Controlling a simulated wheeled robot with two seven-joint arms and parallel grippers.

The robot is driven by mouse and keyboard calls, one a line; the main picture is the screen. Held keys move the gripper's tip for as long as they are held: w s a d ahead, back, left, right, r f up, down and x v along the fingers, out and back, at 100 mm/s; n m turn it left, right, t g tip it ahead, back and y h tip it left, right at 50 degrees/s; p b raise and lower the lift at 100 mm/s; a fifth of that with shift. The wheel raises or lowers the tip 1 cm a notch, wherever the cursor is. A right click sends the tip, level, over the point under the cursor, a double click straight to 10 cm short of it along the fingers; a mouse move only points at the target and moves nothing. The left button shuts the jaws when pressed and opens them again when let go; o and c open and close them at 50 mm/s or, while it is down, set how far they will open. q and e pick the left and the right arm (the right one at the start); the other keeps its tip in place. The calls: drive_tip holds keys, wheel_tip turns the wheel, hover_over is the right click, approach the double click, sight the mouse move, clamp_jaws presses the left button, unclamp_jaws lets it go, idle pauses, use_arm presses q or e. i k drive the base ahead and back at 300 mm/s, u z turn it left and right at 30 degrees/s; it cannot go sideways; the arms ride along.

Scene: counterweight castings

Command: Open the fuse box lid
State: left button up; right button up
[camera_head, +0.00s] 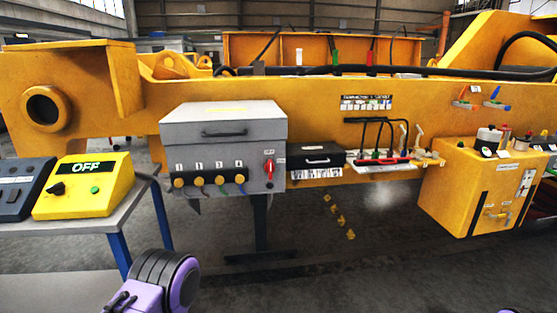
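A grey box (224,155) is fixed to the front of the yellow frame, left of centre. Its sloped lid (224,119) is shut and has a dark bar handle (224,132). Numbered yellow round knobs (200,181) and a red switch (269,170) are on its front. To its right is a smaller black box (315,156), also shut, with a pale handle. No readable label tells which of the two is the fuse box. Part of my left arm shows at the bottom, below the grey box and apart from it; neither gripper is in view.
A yellow control box (83,186) marked OFF and a dark box (21,188) stand on a table (75,226) at left. Cables and a red-handled part (383,161) are right of the black box. A yellow cabinet (482,185) stands further right. Floor below is mostly open.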

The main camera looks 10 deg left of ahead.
sight(299, 151)
drive_tip(key=u, duration=0.2)
drive_tip(key=i, duration=0.85)
drive_tip(key=z, duration=0.2)
